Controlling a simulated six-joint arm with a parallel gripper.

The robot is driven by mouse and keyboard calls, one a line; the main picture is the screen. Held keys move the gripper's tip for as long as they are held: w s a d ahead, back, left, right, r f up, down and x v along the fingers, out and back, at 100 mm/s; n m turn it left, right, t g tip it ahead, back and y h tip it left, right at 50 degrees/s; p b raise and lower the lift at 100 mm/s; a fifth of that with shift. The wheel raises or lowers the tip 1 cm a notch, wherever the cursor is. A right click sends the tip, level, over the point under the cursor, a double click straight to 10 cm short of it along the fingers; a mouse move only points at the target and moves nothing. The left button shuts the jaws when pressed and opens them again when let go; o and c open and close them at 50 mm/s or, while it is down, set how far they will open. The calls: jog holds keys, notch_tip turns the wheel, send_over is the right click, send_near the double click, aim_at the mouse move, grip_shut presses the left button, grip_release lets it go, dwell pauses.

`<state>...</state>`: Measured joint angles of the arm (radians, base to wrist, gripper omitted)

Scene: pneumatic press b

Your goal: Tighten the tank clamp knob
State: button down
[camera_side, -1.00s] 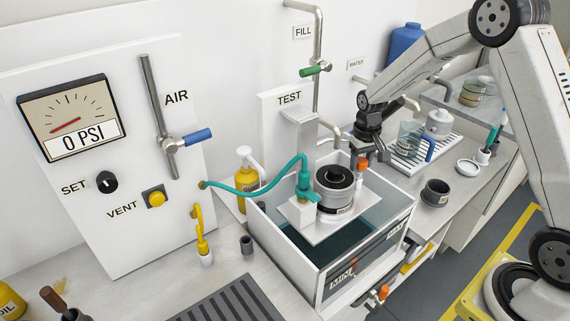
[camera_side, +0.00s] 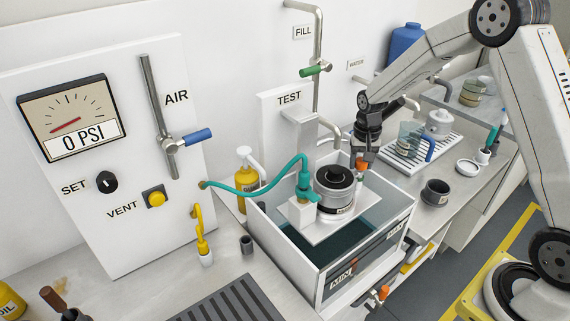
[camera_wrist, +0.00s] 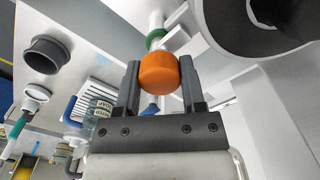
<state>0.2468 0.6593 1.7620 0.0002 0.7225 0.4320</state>
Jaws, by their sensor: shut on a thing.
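The orange clamp knob (camera_wrist: 158,73) sits between the two fingers of my gripper (camera_wrist: 160,80) in the wrist view, and the fingers close on its sides. In the side view the knob (camera_side: 361,163) shows at the back right of the water tank (camera_side: 402,190), just below my gripper (camera_side: 361,158), which points down at it. A dark cylindrical part (camera_side: 335,183) stands on the white plate over the tank, left of the knob.
A teal hose (camera_side: 262,186) runs from the wall panel to a fitting on the plate. A dark cup (camera_side: 435,192) stands on the bench right of the tank. A white rack (camera_side: 422,153) with a glass jar lies behind it. The gauge (camera_side: 70,117) reads 0 PSI.

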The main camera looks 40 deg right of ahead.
jog(key=shift+c, duration=1.4)
grip_release()
jog(key=shift+w+r, duration=0.1)
jog(key=shift+r, duration=0.1)
jog(key=shift+o, duration=0.5)
jog(key=shift+f, duration=0.1)
jog(key=shift+r, duration=3.9)
jog(key=s+a+f+n+t, duration=0.1)
jog(key=s+a+n, duration=0.3)
jog(key=s, duration=0.4)
jog(key=s+a+f+n+t, duration=0.1)
jog(key=s+a+n, duration=0.2)
jog(key=s+a, duration=0.4)
jog(key=shift+s+a+f+n+t, duration=0.2)
jog(key=shift+s+n+t, duration=0.15)
jog(key=shift+s, duration=0.75)
